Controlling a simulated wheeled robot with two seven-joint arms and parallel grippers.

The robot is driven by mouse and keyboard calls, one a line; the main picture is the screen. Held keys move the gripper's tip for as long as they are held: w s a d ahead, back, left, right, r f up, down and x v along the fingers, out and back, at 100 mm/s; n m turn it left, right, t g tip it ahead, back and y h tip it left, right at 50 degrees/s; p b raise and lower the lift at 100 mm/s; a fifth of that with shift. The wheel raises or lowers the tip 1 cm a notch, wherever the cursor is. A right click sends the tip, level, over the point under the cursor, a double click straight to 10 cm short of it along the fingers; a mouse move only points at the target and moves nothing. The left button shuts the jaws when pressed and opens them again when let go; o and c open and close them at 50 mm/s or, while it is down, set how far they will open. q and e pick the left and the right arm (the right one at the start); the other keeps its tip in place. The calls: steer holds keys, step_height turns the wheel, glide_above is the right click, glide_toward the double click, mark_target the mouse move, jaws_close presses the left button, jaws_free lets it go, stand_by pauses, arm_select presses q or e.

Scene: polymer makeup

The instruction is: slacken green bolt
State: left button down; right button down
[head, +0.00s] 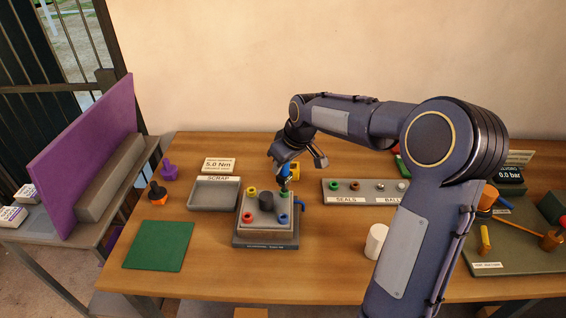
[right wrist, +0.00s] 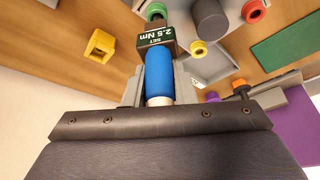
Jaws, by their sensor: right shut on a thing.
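The green bolt (head: 283,193) sits at the back right corner of a grey block fixture (head: 265,238). It also shows in the right wrist view (right wrist: 156,11), beyond the driver's head. My right gripper (head: 287,170) is shut on a blue-handled torque driver (right wrist: 159,76), whose dark head is marked 2.5 Nm. The driver stands roughly upright over the green bolt, its lower end at or just above it; I cannot tell whether they touch. Yellow (head: 251,191), red (head: 248,217) and blue (head: 284,219) bolts surround a dark central cylinder (head: 266,199). My left gripper is not in view.
A grey scrap tray (head: 213,208) stands left of the fixture, with a 5.0 Nm sign (head: 219,165) behind it. A seals and balls rack (head: 330,197) and white cylinder (head: 376,242) are right. A green mat (head: 158,246) lies front left. A yellow block (right wrist: 99,43) is near the driver.

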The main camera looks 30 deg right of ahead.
steer(key=shift+r, duration=0.1)
steer(key=shift+n+y, duration=0.3)
steer(key=shift+n, duration=0.6)
steer(key=shift+n+y+p, duration=0.3)
steer(key=shift+n+y, duration=0.1)
steer(key=shift+n, duration=0.5)
steer(key=shift+a+n+g, duration=0.1)
steer(key=shift+n+g, duration=0.3)
steer(key=shift+n, duration=0.6)
steer(key=shift+y+p, duration=0.3)
steer(key=shift+s+n+g, duration=0.1)
steer(key=shift+n+g, duration=0.2)
steer(key=shift+n, duration=0.6)
